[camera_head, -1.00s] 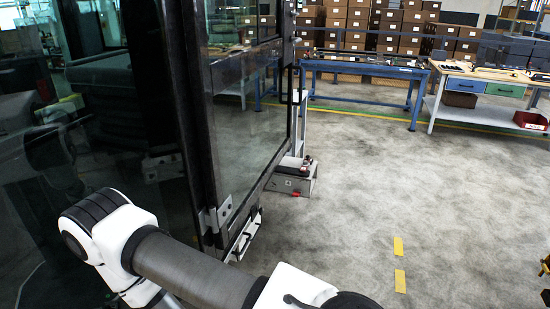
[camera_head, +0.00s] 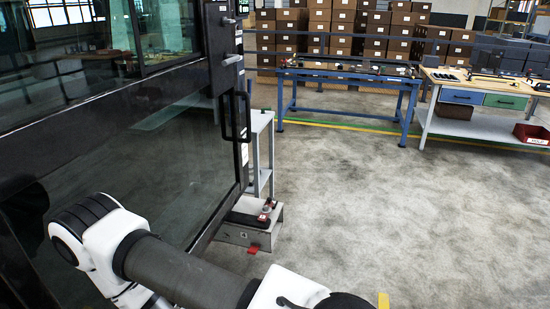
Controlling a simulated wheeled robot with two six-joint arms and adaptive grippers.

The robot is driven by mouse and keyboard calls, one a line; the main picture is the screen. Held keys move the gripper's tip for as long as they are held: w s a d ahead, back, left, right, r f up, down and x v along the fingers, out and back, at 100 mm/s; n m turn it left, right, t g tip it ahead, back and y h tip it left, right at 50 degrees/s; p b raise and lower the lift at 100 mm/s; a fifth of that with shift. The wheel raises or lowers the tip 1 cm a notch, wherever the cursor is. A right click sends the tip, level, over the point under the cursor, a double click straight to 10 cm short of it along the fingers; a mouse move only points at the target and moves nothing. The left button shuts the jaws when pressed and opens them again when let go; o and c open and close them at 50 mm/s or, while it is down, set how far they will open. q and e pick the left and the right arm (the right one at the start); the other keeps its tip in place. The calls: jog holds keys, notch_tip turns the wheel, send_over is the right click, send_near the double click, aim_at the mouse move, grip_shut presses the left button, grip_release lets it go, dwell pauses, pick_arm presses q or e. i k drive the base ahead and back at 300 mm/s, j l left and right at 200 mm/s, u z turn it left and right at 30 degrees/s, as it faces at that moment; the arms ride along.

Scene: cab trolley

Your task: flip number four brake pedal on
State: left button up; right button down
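A low grey metal box (camera_head: 237,236) stands on the floor just past the lower corner of the dark glass cab door (camera_head: 150,140). A red pedal-like tab (camera_head: 253,249) sticks out low at its front, and small red and dark parts (camera_head: 267,208) sit on its top. No numbers are readable, so I cannot tell which part is the number four brake pedal. My arm, white and grey, crosses the lower left of the head view. Neither gripper is in view.
The door with its black handle (camera_head: 236,117) fills the left. A grey post frame (camera_head: 262,150) rises behind the box. A blue-framed table (camera_head: 350,78) and a workbench (camera_head: 480,90) stand at the back. The floor (camera_head: 400,210) to the right is clear.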

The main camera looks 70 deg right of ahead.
aim_at(253, 250)
jog(key=l, duration=1.5)
jog(key=k+l, duration=0.1)
jog(key=l, duration=1.45)
